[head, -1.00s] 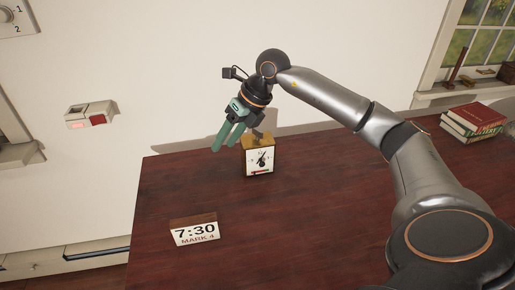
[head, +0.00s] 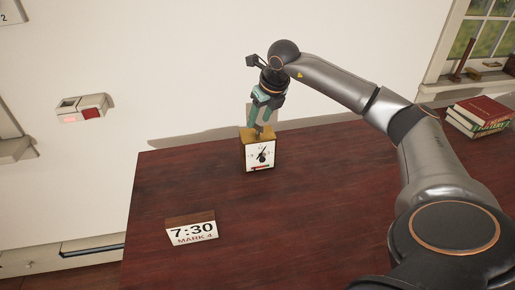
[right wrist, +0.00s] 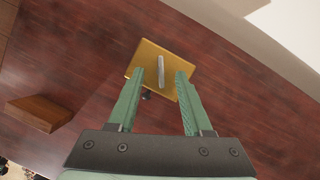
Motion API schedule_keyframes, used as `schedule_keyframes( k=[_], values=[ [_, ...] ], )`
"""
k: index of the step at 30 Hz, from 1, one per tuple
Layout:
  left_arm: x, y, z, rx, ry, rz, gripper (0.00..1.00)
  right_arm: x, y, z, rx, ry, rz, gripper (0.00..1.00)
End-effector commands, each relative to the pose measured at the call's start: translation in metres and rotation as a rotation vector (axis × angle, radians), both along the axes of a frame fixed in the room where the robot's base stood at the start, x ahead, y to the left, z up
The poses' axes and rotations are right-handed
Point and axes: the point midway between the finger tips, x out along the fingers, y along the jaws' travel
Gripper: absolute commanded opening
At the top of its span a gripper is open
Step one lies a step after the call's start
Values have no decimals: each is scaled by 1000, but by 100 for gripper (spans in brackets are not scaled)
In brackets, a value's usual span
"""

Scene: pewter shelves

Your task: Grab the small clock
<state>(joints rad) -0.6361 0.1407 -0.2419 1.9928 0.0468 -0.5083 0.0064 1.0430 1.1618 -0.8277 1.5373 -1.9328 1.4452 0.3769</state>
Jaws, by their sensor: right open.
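The small clock (head: 259,154) stands upright on the dark red wooden table (head: 300,220), with a white face and a gold-brown case. In the right wrist view its gold top (right wrist: 153,55) shows, with a grey handle (right wrist: 161,71) standing on it. My right gripper (head: 258,122) is above the clock and points down at it. In the wrist view the green fingers (right wrist: 160,78) are open, one on each side of the handle as seen from above. I cannot tell how far down they reach. My left gripper is not in view.
A sign reading 7:30 MARK 4 (head: 192,231) stands on the table at the front left; its wooden back (right wrist: 40,112) shows in the wrist view. Stacked books (head: 478,117) lie at the far right. The wall is close behind the clock. The table between sign and clock is clear.

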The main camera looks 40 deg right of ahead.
Motion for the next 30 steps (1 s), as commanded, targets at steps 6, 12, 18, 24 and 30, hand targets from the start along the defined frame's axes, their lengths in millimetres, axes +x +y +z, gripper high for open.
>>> schedule_keyframes(
  k=[6, 12, 18, 24, 30],
  values=[
    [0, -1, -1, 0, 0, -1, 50, 11, -3, -29, 1, 1, 0, 50],
    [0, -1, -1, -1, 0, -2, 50, 13, -3, -33, 1, 1, 1, 50],
    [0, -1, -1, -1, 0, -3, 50, 12, -3, -33, 1, 1, 1, 39],
    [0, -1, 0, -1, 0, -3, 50, 12, -3, -33, 1, 0, 1, 16],
    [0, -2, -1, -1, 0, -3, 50, 12, -3, -33, 1, 0, 1, 0]
  ],
)
